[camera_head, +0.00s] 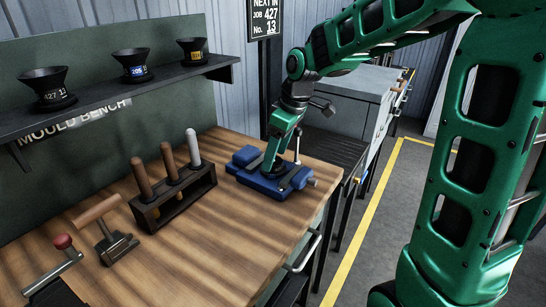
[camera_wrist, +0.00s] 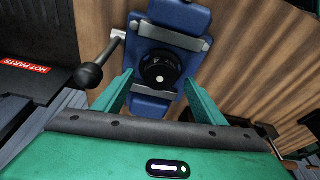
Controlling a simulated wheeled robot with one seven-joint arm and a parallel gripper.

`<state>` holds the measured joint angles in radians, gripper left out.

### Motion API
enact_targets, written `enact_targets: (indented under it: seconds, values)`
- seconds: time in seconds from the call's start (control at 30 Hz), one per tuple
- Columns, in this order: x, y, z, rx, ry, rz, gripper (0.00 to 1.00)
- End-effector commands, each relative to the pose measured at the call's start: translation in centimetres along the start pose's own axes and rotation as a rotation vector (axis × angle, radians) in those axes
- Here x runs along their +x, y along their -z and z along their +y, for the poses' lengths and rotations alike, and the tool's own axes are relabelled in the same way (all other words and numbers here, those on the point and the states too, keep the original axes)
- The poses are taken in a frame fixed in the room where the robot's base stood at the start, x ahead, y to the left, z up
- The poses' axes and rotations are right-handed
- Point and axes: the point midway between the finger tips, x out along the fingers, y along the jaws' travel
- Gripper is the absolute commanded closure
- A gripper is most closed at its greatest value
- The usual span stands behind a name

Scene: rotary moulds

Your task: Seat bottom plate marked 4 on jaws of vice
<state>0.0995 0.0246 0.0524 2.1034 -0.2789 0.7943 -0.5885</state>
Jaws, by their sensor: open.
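The blue vice (camera_head: 245,157) is fixed at the right end of the wooden bench; it also shows in the wrist view (camera_wrist: 178,17), with two pale grey jaw bars. A black round plate (camera_wrist: 152,62) with a small pale centre lies on the vice between those bars. I cannot read a 4 on it or tell whether it sits fully flat. My gripper (camera_wrist: 159,77) is open above the vice, one finger on each side of the plate, with gaps visible. In the head view my gripper (camera_head: 275,164) points down at the vice and hides most of the plate.
A T-handled tool (camera_head: 112,240) and a red-knobbed lever tool (camera_head: 62,243) lie nearer. A shelf (camera_head: 100,103) holds several black cups. The vice's ball-ended handle (camera_wrist: 90,76) is close to my left finger.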

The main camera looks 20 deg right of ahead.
Motion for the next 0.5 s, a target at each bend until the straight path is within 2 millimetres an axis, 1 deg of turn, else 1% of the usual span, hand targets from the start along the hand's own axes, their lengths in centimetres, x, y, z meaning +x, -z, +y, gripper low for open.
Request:
enact_targets:
  seconds: [0.03,0.3,0.4,0.5]
  values:
    - [-0.9,0.0,0.1,0.000,-0.004,0.003,0.35]
    - [-6.0,0.1,0.1,-0.001,-0.004,0.003,0.35]
    - [-7.5,0.0,0.1,0.000,-0.004,0.003,0.35]
    - [-8.6,0.0,0.1,0.001,-0.003,0.002,0.35]
